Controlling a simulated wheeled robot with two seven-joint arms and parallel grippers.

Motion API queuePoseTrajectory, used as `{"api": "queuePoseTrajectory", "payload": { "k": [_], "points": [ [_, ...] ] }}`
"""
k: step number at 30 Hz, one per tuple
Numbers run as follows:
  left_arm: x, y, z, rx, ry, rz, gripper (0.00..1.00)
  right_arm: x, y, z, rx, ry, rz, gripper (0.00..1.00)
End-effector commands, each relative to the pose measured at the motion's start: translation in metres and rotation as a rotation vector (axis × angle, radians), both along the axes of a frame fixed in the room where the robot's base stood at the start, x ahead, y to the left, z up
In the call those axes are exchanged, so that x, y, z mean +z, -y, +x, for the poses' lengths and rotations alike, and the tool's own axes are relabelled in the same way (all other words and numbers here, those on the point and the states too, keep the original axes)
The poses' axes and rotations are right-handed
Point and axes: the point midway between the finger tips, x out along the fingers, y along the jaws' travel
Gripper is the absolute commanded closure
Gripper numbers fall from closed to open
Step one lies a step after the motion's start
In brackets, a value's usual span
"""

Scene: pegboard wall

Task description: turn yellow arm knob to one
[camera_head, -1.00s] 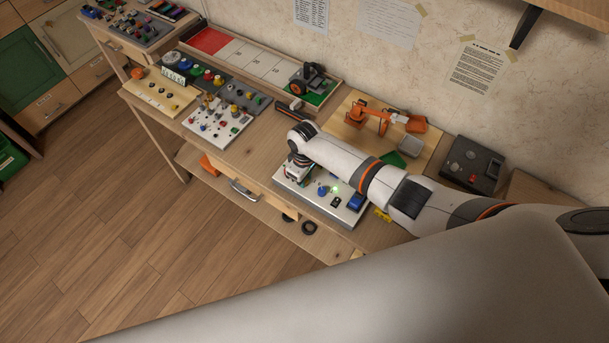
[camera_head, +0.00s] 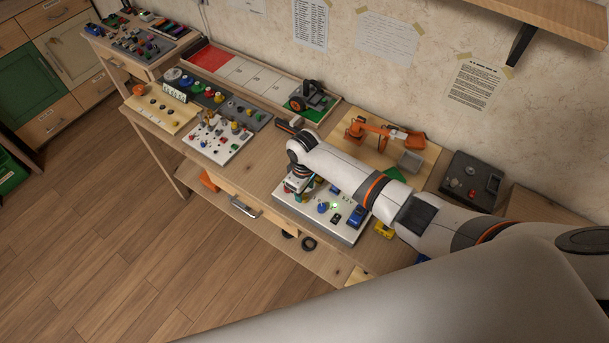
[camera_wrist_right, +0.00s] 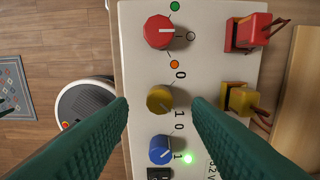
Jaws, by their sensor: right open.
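The yellow knob (camera_wrist_right: 160,99) is on a white panel (camera_wrist_right: 137,28), between a red knob (camera_wrist_right: 159,32) above and a blue knob (camera_wrist_right: 161,150) below. Its pale pointer mark seems to point down and right; the exact setting is hard to read. A 0 stands above right of it and a 1 below right. My right gripper (camera_wrist_right: 160,104) is open, with its green fingers on either side of the yellow knob; I cannot tell whether they touch it. In the head view my right gripper (camera_head: 297,184) is over the panel's left end, hiding the yellow knob. My left gripper is not in view.
A lit green lamp (camera_wrist_right: 187,158) is beside the blue knob. Red (camera_wrist_right: 245,32) and yellow (camera_wrist_right: 242,101) connectors with wires stand on the panel's right side. Another white panel (camera_head: 218,138) and an orange toy arm (camera_head: 383,130) are on the workbench.

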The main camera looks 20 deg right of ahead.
Motion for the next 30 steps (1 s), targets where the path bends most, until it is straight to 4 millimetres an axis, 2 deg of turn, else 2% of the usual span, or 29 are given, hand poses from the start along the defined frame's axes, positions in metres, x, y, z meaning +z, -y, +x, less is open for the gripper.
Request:
{"api": "queuePoseTrajectory", "payload": {
  "k": [6,13,18,30],
  "points": [
    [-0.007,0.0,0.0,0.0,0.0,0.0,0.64,0.048,0.0,0.001,0.001,0.005,0.001,0.55],
    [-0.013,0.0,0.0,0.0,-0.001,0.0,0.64,0.082,0.001,0.001,-0.001,0.002,0.0,0.55],
    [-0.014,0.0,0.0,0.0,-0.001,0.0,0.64,0.092,0.001,0.0,-0.002,0.001,0.001,0.55],
    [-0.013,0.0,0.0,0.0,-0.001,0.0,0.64,0.092,0.001,0.0,-0.002,0.0,0.0,0.55]
  ]
}}
